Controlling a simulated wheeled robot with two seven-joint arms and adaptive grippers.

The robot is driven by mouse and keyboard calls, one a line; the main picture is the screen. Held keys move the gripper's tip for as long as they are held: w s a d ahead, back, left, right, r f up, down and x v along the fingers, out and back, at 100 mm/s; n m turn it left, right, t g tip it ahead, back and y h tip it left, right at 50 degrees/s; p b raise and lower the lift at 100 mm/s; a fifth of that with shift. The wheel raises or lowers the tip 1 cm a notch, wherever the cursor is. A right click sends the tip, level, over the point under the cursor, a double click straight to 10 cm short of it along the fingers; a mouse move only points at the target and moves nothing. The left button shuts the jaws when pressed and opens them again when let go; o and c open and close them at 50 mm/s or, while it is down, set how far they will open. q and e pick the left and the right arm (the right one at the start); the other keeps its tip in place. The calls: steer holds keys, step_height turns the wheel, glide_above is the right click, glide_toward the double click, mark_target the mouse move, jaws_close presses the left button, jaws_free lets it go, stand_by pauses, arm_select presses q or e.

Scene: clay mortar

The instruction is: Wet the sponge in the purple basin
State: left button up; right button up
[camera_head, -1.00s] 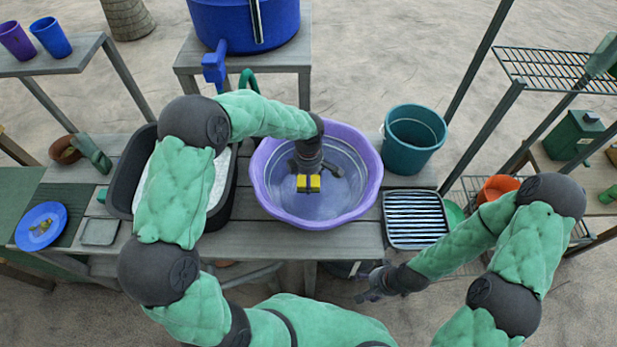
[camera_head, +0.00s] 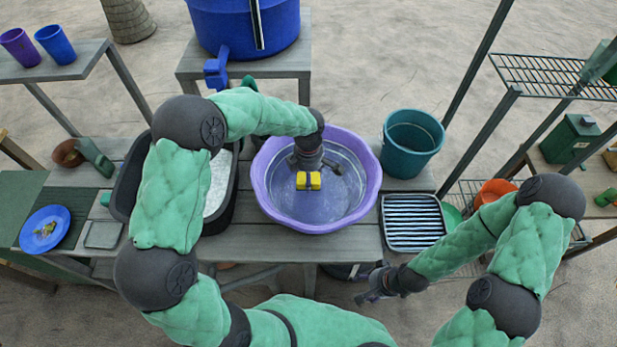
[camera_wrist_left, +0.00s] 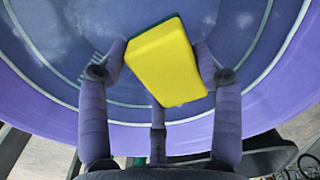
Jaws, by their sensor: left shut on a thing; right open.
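The purple basin (camera_head: 277,207) stands on the grey slatted table and holds what looks like clear water; it fills most of the left wrist view (camera_wrist_left: 50,110). My left gripper (camera_head: 308,181) points down inside the basin's rim and is shut on the yellow sponge (camera_wrist_left: 166,62). The sponge also shows in the head view (camera_head: 315,181), partly covered by the fingers. I cannot tell whether the sponge touches the water. My right gripper (camera_head: 366,288) is open and empty, low in front of the table's front edge.
A black tub (camera_head: 127,187) stands left of the basin, partly behind my left arm. A teal bucket (camera_head: 410,145) and a striped dark tray (camera_head: 413,220) are on the right. A blue tank (camera_head: 270,30) stands behind.

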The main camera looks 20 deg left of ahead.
arm_select(q)
steer(key=shift+r+p, duration=2)
steer(key=shift+r, duration=1.9)
